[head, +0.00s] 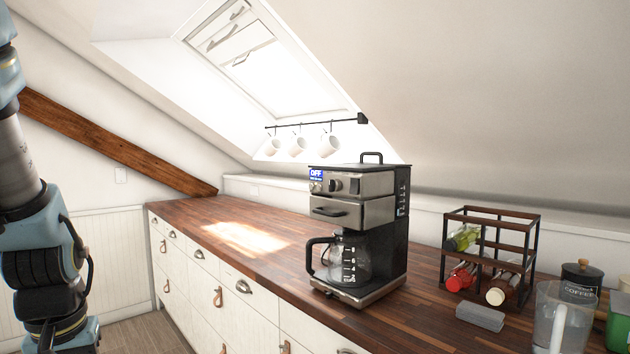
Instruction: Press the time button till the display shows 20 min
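A black and steel coffee maker (362,220) stands upright on the wooden counter, right of the picture's middle. Its small blue display (316,173) at the upper left of the front reads "OFF", with a smaller line under it that is too small to read. Small buttons and a knob (335,185) sit on the panel beside and below the display; I cannot tell which is the time button. A glass carafe (348,262) with a black handle sits in the machine. My arm hangs at the left edge, apart from the coffee maker; my gripper is out of the picture.
A wooden counter (190,214) over white drawers runs along the wall. Right of the machine are a bottle rack (490,212), a grey block (480,317), a clear jug (563,320) and a coffee jar (581,283). Cups (297,146) hang from a rail. The counter left of the machine is clear.

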